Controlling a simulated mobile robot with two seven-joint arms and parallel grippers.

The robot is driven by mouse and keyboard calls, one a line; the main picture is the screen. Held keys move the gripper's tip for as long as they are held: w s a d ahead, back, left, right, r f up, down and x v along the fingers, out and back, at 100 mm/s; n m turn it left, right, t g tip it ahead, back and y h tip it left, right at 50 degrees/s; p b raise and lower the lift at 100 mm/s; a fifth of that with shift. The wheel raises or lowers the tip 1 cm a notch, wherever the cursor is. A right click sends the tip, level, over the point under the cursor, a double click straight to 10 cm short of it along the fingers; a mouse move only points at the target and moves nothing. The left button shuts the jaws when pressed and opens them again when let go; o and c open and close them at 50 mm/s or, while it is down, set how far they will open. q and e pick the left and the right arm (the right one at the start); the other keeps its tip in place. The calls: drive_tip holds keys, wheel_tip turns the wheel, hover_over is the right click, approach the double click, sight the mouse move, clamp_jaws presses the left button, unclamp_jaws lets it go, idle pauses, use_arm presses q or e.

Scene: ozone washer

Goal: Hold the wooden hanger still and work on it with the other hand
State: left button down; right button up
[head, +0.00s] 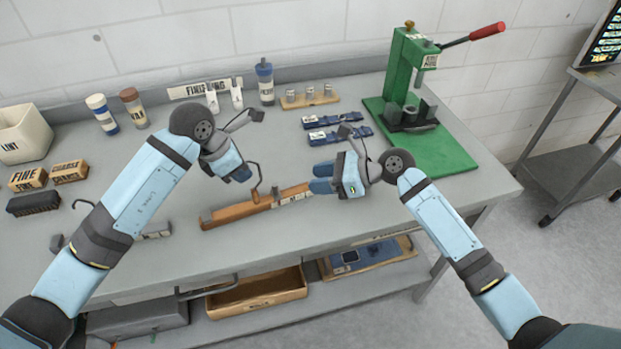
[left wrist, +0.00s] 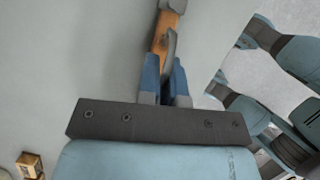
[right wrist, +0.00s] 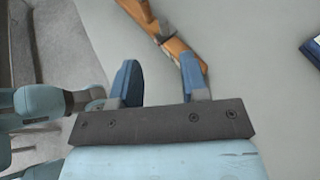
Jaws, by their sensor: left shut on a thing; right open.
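The wooden hanger (head: 240,211) lies on the grey bench in front of me, slanting up to the right, with a dark metal hook (head: 256,176) rising from its middle. My left gripper (head: 247,176) is shut on the hook; in the left wrist view the hook (left wrist: 171,44) runs down between the fingers (left wrist: 165,75). My right gripper (head: 318,178) is open at the hanger's right end. In the right wrist view the hanger (right wrist: 170,37) reaches the right-hand finger, and the space between the fingers (right wrist: 160,75) looks empty. Exact contact there is unclear.
Two blue clamp-like pieces (head: 338,135) lie behind my right gripper. A green press (head: 401,72) stands on its base at the back right. The front right bench is clear.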

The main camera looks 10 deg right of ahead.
use_arm(q)
drive_tip(key=c, duration=1.2)
unclamp_jaws()
